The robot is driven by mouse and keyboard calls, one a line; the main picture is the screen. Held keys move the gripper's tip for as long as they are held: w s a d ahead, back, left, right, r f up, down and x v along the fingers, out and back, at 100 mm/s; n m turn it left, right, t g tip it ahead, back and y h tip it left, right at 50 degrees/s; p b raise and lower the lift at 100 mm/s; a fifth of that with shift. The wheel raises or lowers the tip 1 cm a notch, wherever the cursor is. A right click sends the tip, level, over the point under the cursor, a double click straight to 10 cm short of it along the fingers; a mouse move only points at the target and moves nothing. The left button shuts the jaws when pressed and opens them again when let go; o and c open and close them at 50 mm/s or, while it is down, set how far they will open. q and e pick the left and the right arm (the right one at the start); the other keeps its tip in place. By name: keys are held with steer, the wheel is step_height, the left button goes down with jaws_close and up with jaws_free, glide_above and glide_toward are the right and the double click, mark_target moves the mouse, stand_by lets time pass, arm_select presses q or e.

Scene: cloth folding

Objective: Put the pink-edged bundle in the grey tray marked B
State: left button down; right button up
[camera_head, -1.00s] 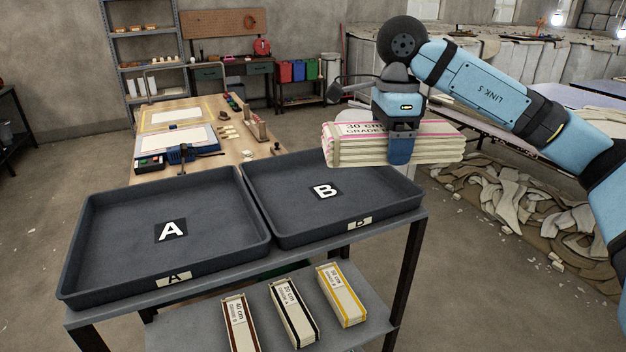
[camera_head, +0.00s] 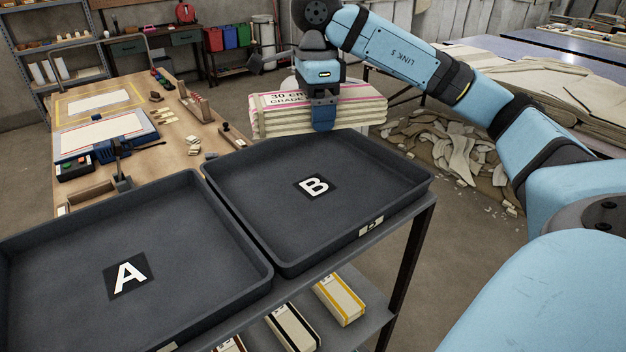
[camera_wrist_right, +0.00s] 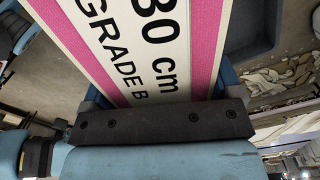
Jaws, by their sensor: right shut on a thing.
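The pink-edged bundle (camera_head: 275,114) is a stack of cream cloth strips with a label reading "30 cm GRADE". In the right wrist view, its label (camera_wrist_right: 150,48) reads "30 cm GRADE B" between two pink stripes. My right gripper (camera_head: 323,115) is shut on the bundle near its middle and holds it up, roughly level. In the head view the bundle shows at the far edge of the grey tray marked B (camera_head: 265,195); its exact height above the rim is hard to tell. Tray B is empty. My left gripper is not in view.
The empty grey tray A (camera_head: 70,230) stands left of tray B on the same cart. Several banded bundles (camera_head: 340,298) lie on the cart's lower shelf. A wooden workbench (camera_head: 165,150) stands behind the trays. Cloth scraps (camera_head: 450,145) lie on the floor at right.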

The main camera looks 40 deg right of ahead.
mark_target(315, 186)
step_height(315, 186, down, 16)
steer(key=shift+w+r+b, duration=0.15)
steer(key=shift+r+b, duration=0.1)
steer(key=shift+b, duration=0.25)
steer(key=o, duration=0.9)
steer(key=shift+r, duration=0.1)
steer(key=shift+c, duration=0.2)
steer(key=shift+r, duration=0.1)
step_height(315, 186, up, 12)
steer(key=shift+r, duration=0.1)
